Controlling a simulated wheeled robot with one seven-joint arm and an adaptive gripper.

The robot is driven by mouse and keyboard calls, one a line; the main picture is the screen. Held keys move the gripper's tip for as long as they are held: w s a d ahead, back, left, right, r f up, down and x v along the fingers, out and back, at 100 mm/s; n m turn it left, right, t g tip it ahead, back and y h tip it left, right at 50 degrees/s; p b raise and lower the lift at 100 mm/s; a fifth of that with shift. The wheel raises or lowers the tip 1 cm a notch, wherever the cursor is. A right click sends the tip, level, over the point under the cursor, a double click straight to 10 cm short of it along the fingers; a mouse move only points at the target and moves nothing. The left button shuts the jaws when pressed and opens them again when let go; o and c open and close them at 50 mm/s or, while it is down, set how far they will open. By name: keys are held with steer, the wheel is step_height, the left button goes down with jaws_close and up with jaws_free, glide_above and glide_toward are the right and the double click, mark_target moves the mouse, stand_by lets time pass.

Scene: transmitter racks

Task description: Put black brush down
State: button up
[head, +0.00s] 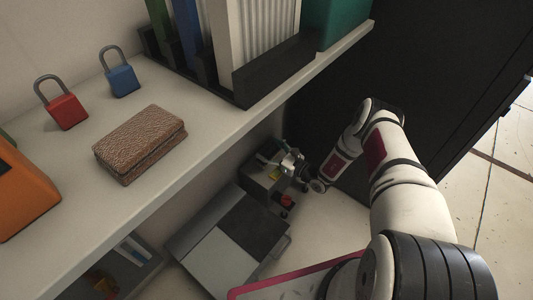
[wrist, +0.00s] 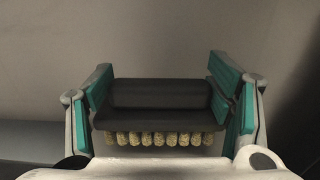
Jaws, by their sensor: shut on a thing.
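The black brush (wrist: 160,96) fills the middle of the wrist view. It has a dark block-like body and a row of several tan bristle tufts along its lower edge. My gripper (wrist: 163,85) is shut on it, with a teal-padded finger against each end. In the head view my gripper (head: 283,160) is low, beyond the shelf edge and near grey equipment. The brush cannot be clearly made out there. A plain pale surface lies behind the brush in the wrist view; whether the brush touches it I cannot tell.
A pale shelf (head: 200,130) holds a brown textured block (head: 140,143), a red padlock (head: 66,110), a blue padlock (head: 123,80), an orange object (head: 20,195) and upright binders (head: 187,40). Below it are a grey box (head: 259,186) and a grey-black flat unit (head: 232,245). A dark cabinet (head: 440,80) stands right.

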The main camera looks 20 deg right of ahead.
mark_target(267, 149)
steer(key=shift+w+f+b, duration=0.2)
steer(key=shift+w+b, duration=0.3)
steer(key=shift+w, duration=1)
steer(key=f+b, duration=0.1)
steer(key=f, duration=0.1)
steer(key=f+b, duration=0.1)
steer(key=shift+w+f+b, duration=0.3)
steer(key=o, duration=1.3)
